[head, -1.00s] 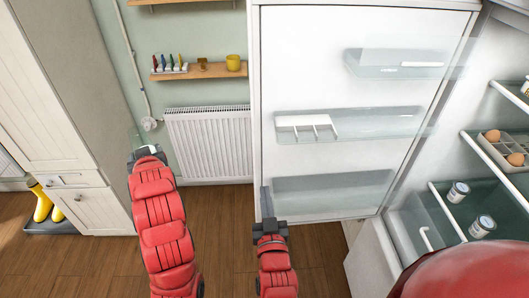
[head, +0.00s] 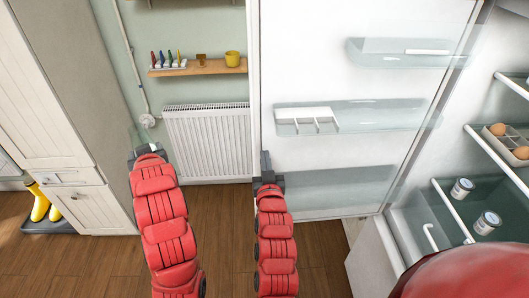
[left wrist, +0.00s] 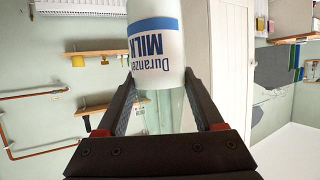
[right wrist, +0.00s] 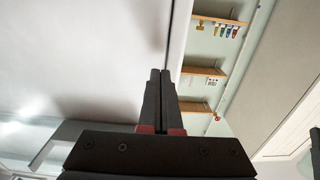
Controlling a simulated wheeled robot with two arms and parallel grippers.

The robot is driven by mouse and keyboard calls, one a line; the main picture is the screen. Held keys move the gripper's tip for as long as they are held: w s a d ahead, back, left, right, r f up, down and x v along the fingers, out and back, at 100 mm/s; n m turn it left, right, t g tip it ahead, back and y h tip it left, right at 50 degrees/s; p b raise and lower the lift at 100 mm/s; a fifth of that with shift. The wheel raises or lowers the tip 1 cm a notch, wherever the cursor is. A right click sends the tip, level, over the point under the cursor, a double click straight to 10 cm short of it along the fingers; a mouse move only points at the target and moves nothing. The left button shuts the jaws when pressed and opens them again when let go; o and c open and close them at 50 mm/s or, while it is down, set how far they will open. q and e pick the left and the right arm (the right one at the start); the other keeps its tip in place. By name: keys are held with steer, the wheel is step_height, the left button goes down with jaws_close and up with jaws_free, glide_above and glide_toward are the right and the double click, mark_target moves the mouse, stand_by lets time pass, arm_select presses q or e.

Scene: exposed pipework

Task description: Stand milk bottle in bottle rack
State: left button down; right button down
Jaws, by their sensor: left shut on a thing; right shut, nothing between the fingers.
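My left gripper (left wrist: 155,100) is shut around a clear milk bottle (left wrist: 155,45) with a white and blue "MILK" label, which shows upside down in the left wrist view. In the head view my left gripper (head: 147,150) is in front of the wall left of the radiator; the bottle is hardly visible there. A white rack with compartments (head: 308,120), apparently the bottle rack, sits in the middle bin of the open fridge door. My right gripper (head: 265,160) is shut and empty at the door's left edge. It also shows shut in the right wrist view (right wrist: 160,72).
The fridge door (head: 350,80) stands open, with clear bins (head: 330,188) above and below the rack. Fridge shelves at right hold cans (head: 461,188) and eggs (head: 497,129). A radiator (head: 208,143), wall shelf (head: 200,69) and tall cabinet (head: 75,100) stand behind.

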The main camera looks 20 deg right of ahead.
arm_select(q)
steer(key=shift+r, duration=0.45)
arm_select(e)
steer(key=shift+x, duration=0.95)
